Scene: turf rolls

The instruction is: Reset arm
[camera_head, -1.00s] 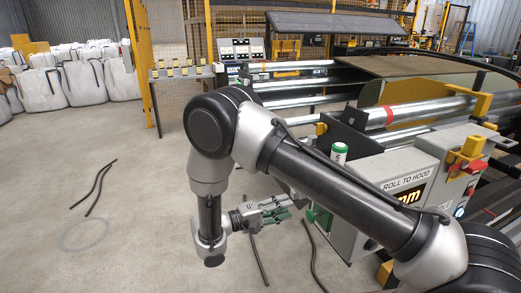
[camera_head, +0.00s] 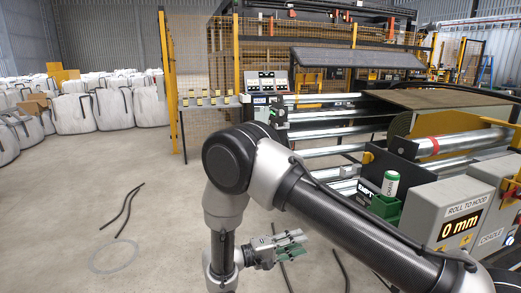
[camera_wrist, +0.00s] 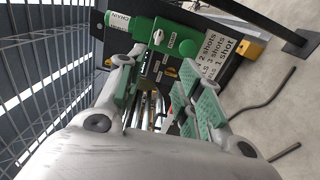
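My gripper (camera_head: 288,247) hangs low in front of my bent arm in the head view, above the concrete floor and left of the machine. In the wrist view my gripper (camera_wrist: 160,98) shows its two green-padded fingers spread apart, with a gap between them and nothing held. The fingertips point toward a dark panel with a green box (camera_wrist: 178,42) and a white label about shots (camera_wrist: 212,55). I cannot tell the exact distance to it.
The roll machine, with its "0 mm" readout box (camera_head: 463,212) and green-and-white bottle (camera_head: 390,184), stands at the right. Dark strips (camera_head: 122,207) and a pale ring (camera_head: 114,256) lie on open floor at left. White bags (camera_head: 103,108) stand behind.

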